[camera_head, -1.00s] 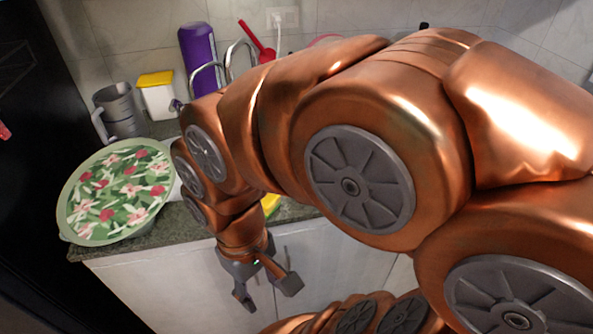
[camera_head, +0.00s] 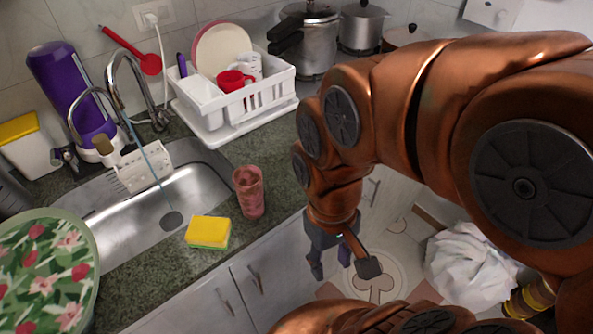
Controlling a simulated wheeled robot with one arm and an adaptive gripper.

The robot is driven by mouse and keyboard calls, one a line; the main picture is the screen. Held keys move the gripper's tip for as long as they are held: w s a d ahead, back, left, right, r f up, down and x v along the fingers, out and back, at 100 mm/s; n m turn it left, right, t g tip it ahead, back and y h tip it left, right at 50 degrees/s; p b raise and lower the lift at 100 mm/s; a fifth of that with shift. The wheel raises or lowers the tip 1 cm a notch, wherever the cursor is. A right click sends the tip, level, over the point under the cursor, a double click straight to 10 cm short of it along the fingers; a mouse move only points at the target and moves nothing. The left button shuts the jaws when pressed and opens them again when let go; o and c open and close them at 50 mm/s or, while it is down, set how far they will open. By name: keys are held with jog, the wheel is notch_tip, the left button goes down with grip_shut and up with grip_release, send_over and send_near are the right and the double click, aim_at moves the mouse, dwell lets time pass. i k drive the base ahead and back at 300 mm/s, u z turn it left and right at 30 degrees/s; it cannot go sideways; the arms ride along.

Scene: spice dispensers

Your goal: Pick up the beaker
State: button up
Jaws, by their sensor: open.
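A pinkish-red, tall cup (camera_head: 249,191), which looks like the beaker, stands upright on the dark counter near its front edge, right of the sink. My gripper (camera_head: 342,265) hangs from the copper arm, pointing down in front of the counter. It is to the right of the cup and apart from it. Its fingers are spread and nothing shows between them.
A yellow sponge (camera_head: 208,232) lies left of the cup, beside the steel sink (camera_head: 130,225). A white dish rack (camera_head: 240,105) with dishes stands behind. A floral round item (camera_head: 45,270) is at left. A white bag (camera_head: 470,265) is on the floor at right.

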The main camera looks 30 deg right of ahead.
aim_at(247, 179)
jog(key=z, duration=1.45)
jog(key=k, duration=1.45)
jog(key=u, duration=1.45)
jog(key=i, duration=0.5)
jog(key=u, duration=0.05)
